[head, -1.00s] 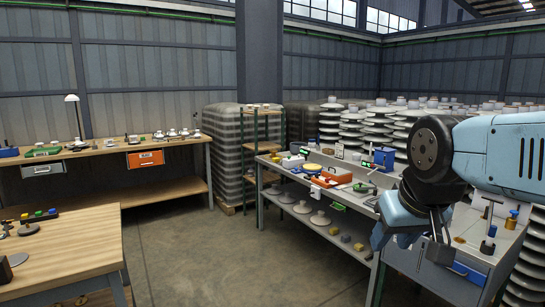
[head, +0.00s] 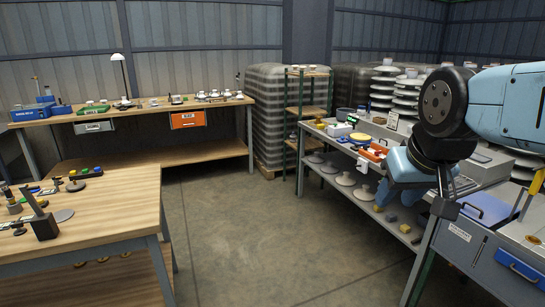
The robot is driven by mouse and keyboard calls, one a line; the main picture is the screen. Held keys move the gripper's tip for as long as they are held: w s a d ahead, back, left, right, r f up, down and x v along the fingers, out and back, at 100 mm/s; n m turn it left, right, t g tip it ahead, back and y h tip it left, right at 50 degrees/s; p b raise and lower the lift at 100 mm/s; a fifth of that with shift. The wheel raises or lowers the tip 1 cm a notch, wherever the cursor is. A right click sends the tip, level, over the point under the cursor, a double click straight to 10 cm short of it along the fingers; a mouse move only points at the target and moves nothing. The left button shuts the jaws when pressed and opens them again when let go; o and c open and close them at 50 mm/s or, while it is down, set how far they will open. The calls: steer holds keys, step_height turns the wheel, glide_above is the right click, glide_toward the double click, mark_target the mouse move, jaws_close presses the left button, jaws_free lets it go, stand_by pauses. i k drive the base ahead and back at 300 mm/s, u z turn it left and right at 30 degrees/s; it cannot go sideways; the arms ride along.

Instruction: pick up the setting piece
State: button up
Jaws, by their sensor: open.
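My gripper (head: 446,208) hangs at the right of the head view, below my blue arm and above the near end of the grey bench on the right. It is open, and I see nothing between its jaws. I cannot tell which of the small parts on the benches is the setting piece. Several small dark and metal parts lie on the near wooden bench (head: 115,208) at the left, including a dark block with an upright (head: 43,226). My gripper is far from that bench.
A long wooden bench (head: 165,112) with a lamp (head: 121,76), blue boxes and small white parts stands along the back wall. A grey bench (head: 335,140) with an orange tray (head: 372,153) runs along the right. The concrete floor (head: 255,235) between the benches is clear.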

mark_target(318, 118)
steer(key=u, duration=0.3)
steer(key=i, duration=1.1)
steer(key=u, duration=0.5)
steer(key=i, duration=3.15)
steer(key=z, duration=0.9)
steer(key=i, duration=1.1)
steer(key=z, duration=0.75)
steer(key=i, duration=0.75)
steer(key=z, duration=0.2)
steer(key=k, duration=0.5)
steer(key=z, duration=0.2)
